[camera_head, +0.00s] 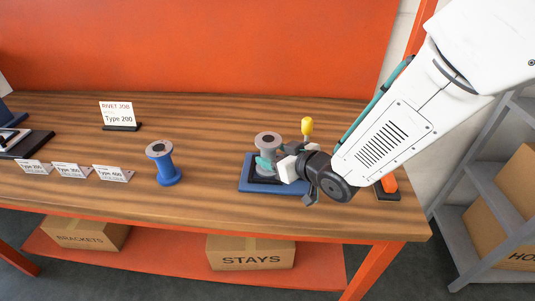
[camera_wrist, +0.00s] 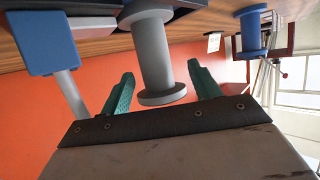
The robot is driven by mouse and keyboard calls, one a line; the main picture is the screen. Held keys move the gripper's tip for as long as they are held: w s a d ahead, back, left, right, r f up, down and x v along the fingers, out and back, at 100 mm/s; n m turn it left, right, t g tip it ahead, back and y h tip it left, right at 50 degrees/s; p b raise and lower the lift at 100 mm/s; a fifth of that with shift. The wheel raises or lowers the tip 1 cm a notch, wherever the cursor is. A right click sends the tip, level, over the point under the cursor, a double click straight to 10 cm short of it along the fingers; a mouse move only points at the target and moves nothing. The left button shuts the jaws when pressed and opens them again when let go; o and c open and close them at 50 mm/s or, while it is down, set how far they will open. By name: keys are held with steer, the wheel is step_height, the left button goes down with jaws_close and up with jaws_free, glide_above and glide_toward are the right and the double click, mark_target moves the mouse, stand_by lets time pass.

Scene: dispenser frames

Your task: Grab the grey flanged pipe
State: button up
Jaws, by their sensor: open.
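The grey flanged pipe (camera_head: 268,141) stands upright on a blue-edged tray (camera_head: 258,187) with a dark inside, on the wooden bench. My gripper (camera_head: 267,163) reaches in from the right at the pipe's height, and a teal finger shows against the pipe's body. In the wrist view the pipe (camera_wrist: 153,55) shows between the two teal fingers of my gripper (camera_wrist: 160,72). The fingers are spread, with a gap on each side of the pipe in the picture. The pipe's lower end is partly hidden in the head view.
A yellow-topped post (camera_head: 307,127) stands close behind my gripper. A blue flanged pipe (camera_head: 163,164) stands to the left with clear bench between. Several small label cards (camera_head: 72,170) and a Rivet Job sign (camera_head: 118,114) are farther left.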

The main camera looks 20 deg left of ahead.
mark_target(274, 153)
steer(key=x, duration=0.4)
steer(key=shift+w+d+f, duration=0.2)
steer(key=shift+w, duration=0.05)
steer(key=shift+r, duration=0.1)
jaws_close()
